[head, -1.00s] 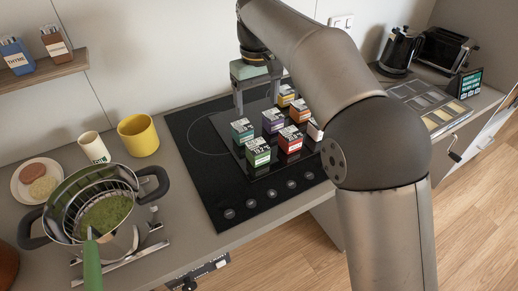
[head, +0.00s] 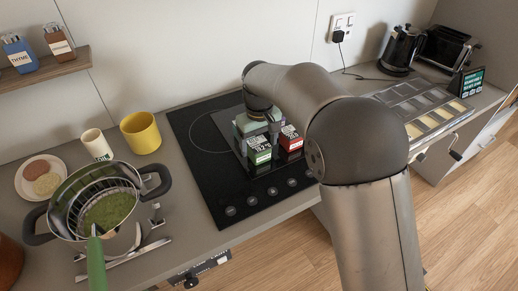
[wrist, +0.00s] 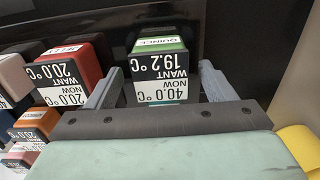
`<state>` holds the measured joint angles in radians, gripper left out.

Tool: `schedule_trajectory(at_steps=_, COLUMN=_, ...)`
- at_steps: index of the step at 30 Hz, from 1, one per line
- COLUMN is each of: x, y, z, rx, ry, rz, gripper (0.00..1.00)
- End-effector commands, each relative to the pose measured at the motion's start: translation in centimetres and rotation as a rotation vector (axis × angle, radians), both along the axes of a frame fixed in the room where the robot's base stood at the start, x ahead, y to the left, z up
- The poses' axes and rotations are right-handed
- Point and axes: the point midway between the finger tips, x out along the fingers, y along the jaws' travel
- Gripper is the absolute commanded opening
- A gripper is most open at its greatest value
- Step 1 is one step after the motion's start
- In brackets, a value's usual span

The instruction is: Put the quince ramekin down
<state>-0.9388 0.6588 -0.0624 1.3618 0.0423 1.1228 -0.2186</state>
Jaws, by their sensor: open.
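In the head view the ramekin (head: 259,151) sits at the front left of the dark plate on the cooktop. My gripper (head: 264,134) is low over it. In the wrist view my gripper (wrist: 162,80) is open, one finger on each side of the ramekin, with a dark gap visible at the right finger. Contact at the left finger is hard to tell.
A red labelled block (head: 291,139) stands close to the right of the quince ramekin. The cooktop (head: 206,138) is bare at left; a pot (head: 60,205) stands farther left.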

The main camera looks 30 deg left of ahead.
Motion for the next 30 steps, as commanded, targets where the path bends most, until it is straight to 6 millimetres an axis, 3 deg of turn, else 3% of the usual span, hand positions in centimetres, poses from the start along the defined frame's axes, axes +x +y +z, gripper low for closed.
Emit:
schedule_trajectory(at_steps=6, x=-0.1, y=-0.1, z=-2.4, rx=-0.001, ry=0.000, rz=0.002, gripper=0.76)
schedule_trajectory(at_steps=13, x=-0.1, y=-0.1, z=-2.5, rx=0.000, ry=0.000, rz=0.001, gripper=0.76)
schedule_trajectory(at_steps=14, x=-0.1, y=-0.1, z=-2.5, rx=0.000, ry=0.000, rz=0.001, gripper=0.71)
schedule_trajectory(at_steps=19, x=-0.1, y=-0.1, z=-2.5, rx=0.001, ry=0.000, rz=0.001, gripper=0.23)
schedule_trajectory(at_steps=21, x=-0.1, y=0.0, z=-2.5, rx=0.002, ry=-0.001, rz=0.001, gripper=0.18)
schedule_trajectory(at_steps=30, x=-0.1, y=0.0, z=-2.1, rx=0.003, ry=-0.001, rz=0.001, gripper=0.18)
